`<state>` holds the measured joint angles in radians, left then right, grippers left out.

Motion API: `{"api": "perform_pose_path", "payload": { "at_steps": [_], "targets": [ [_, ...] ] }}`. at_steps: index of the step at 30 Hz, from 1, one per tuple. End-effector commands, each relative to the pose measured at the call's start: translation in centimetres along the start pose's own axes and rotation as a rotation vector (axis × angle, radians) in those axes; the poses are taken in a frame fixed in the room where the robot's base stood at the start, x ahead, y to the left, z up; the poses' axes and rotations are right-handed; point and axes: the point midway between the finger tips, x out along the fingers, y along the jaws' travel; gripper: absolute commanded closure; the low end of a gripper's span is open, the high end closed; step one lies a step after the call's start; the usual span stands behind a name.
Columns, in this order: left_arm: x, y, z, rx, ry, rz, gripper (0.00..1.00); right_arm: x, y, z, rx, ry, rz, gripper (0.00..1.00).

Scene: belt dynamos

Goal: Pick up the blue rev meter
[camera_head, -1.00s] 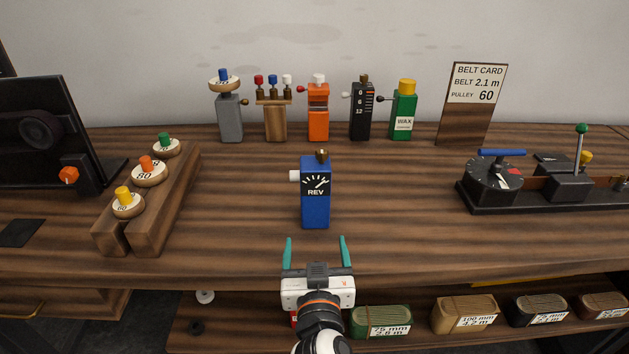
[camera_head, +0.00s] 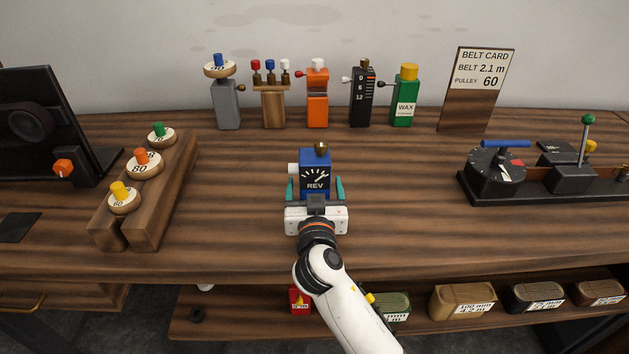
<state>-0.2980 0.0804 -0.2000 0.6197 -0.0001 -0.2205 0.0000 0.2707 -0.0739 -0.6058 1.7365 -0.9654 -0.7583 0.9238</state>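The blue rev meter (camera_head: 315,170) stands upright on the bench in the middle. It has a black dial face marked REV, a brass knob on top and a white stub on its left side. My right gripper (camera_head: 315,182) reaches in from the front, with one teal finger on each side of the meter's body. The fingers are open, and a small gap seems to show between each finger and the meter. The gripper's body hides the meter's lower part. My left gripper is not in view.
A row of devices stands behind the meter, including an orange one (camera_head: 317,100) and a green wax bottle (camera_head: 404,98). A wooden pulley rack (camera_head: 160,205) is at left. A black machine (camera_head: 497,178) is at right. Bench around the meter is clear.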

Motion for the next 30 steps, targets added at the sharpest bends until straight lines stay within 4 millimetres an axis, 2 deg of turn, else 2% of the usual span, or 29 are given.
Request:
{"api": "perform_pose_path", "payload": {
  "at_steps": [1,5,13,24,25,30],
  "targets": [
    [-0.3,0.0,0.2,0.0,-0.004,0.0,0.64,0.8,0.0,0.2,-0.005,-0.001,0.0,0.2],
    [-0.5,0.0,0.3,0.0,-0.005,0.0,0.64,2.0,0.0,0.1,-0.003,0.0,0.001,0.2],
    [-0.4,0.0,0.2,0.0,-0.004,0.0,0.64,2.2,0.0,-0.1,0.0,0.001,0.001,0.22],
    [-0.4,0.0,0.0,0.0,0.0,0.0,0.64,2.1,0.0,0.0,-0.001,0.001,0.001,0.82],
    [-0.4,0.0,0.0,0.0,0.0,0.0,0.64,2.1,0.1,0.2,0.0,-0.003,0.002,0.85],
    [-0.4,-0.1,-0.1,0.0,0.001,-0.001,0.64,2.1,0.1,0.2,0.0,-0.003,0.002,0.85]
  ]
}}
